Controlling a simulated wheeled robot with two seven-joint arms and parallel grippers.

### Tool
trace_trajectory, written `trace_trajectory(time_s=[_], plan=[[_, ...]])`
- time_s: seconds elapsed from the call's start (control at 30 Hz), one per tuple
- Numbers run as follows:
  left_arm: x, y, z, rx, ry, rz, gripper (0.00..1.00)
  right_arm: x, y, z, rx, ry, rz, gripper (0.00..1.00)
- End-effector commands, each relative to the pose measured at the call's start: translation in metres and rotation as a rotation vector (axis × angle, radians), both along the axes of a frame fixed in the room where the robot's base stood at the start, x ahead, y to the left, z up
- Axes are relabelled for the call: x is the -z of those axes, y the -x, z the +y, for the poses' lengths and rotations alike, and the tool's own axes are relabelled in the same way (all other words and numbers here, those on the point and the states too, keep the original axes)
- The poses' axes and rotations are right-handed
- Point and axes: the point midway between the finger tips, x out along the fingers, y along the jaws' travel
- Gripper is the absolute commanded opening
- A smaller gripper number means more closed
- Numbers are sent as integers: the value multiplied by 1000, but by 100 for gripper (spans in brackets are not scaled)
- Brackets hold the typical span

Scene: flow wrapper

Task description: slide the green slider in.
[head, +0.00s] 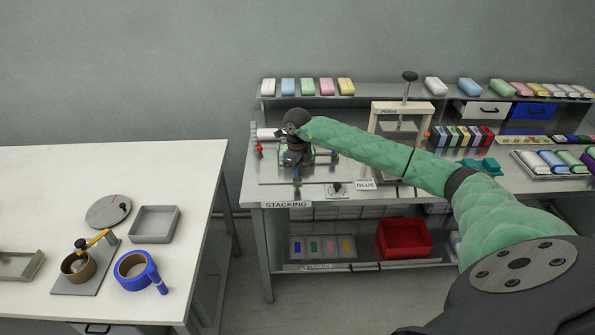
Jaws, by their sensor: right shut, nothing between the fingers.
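My right arm, in a green sleeve, reaches in from the lower right to the left end of the metal bench. Its right gripper (296,170) points down, shut and empty, over a small device there. A small green part (309,152) shows just right of the gripper, partly covered by it and the wrist. I cannot tell for sure that it is the green slider, how far in it is, or whether the fingers touch it. My left gripper is not in view.
A white roller (266,134) and a small red part (260,149) sit left of the gripper. A press (402,118) stands right, behind my forearm. A "BLUE" sign (366,185) and small switch box (337,190) lie near the front edge. A white table (190,165) stands left, across a gap.

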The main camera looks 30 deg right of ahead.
Motion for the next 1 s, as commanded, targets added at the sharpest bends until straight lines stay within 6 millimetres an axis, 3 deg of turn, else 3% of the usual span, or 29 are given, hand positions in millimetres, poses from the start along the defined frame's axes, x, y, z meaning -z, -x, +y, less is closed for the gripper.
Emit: trace_trajectory(time_s=[1.0], plan=[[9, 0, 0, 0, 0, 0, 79, -1, -10, -7, 2, 2, -5, 0]])
